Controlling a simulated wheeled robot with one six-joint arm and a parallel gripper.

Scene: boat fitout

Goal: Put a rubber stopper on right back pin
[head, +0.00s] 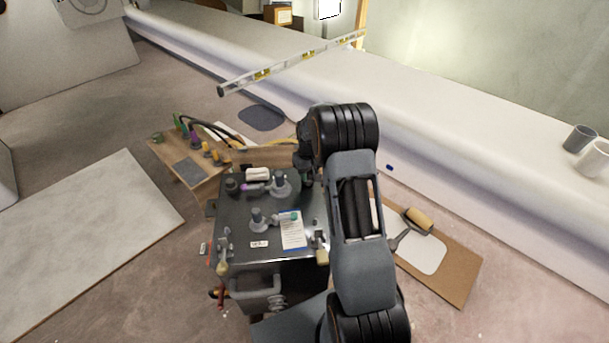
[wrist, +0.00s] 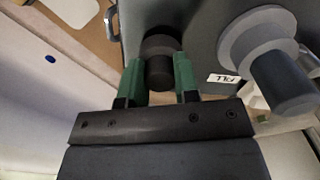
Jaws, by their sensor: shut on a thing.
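A dark metal box (head: 274,212) stands in the middle of the head view with fittings on its top. My gripper (head: 307,180) is at the box's back right corner, mostly hidden by my arm. In the wrist view its green fingers (wrist: 159,82) are shut on a dark rubber stopper (wrist: 159,68). The stopper is over the box top; the right back pin is hidden, and I cannot tell whether the stopper is around it. A similar dark knob (head: 232,185) stands at the back left corner.
A large grey fitting (wrist: 262,45) rises close right of the fingers in the wrist view. Another grey fitting (head: 259,220) and a printed card (head: 292,229) are on the box top. A wooden board with tools (head: 190,160) lies left; a brown board (head: 455,272) lies right.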

